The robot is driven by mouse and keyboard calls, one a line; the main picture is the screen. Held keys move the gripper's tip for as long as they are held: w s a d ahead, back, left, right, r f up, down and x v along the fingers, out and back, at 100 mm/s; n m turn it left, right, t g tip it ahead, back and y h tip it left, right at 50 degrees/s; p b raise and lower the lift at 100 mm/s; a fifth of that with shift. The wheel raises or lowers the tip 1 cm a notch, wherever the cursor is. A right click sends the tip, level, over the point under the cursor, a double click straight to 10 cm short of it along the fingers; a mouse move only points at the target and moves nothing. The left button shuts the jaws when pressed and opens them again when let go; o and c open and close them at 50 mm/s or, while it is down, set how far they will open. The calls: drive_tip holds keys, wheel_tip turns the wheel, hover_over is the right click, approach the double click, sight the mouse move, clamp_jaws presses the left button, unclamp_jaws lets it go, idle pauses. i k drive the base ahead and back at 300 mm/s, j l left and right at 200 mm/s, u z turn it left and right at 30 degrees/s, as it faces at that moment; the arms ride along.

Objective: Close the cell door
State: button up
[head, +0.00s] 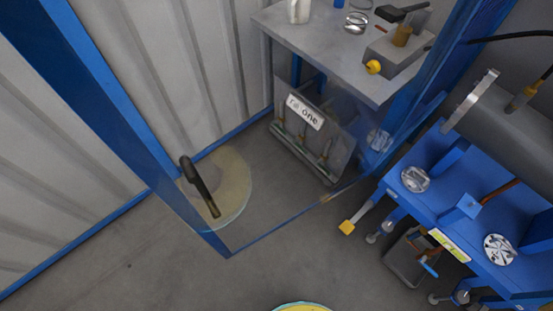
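The cell door (120,120) appears as a blue-framed, see-through panel. Its wide blue upright slants from the upper left to a low corner near the middle, and its thin blue bottom edge (290,218) runs from there up to the right. The door appears to stand open, but its hinge and latch are not clear. A black bar-shaped handle (200,187) shows by the blue upright, tilted. It overlaps a pale yellow translucent disc (235,185); I cannot tell whether the disc is on the floor. My gripper is not in view.
A grey-topped bench (335,45) carries tools, with a labelled grey bin (312,130) below. A blue table (465,190) with a metal cylinder (510,110) stands at right. Grey corrugated walls (60,160) are at left. Floor (130,260) at lower left is clear.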

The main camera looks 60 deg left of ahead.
sight(26, 25)
drive_tip(key=k+j, duration=1.65)
drive_tip(key=j, duration=0.4)
drive_tip(key=k+j, duration=0.1)
drive_tip(key=j, duration=0.3)
drive_tip(key=i+j+z, duration=0.1)
drive_tip(key=j, duration=0.25)
drive_tip(key=i+j+z, duration=0.1)
drive_tip(key=j, duration=0.3)
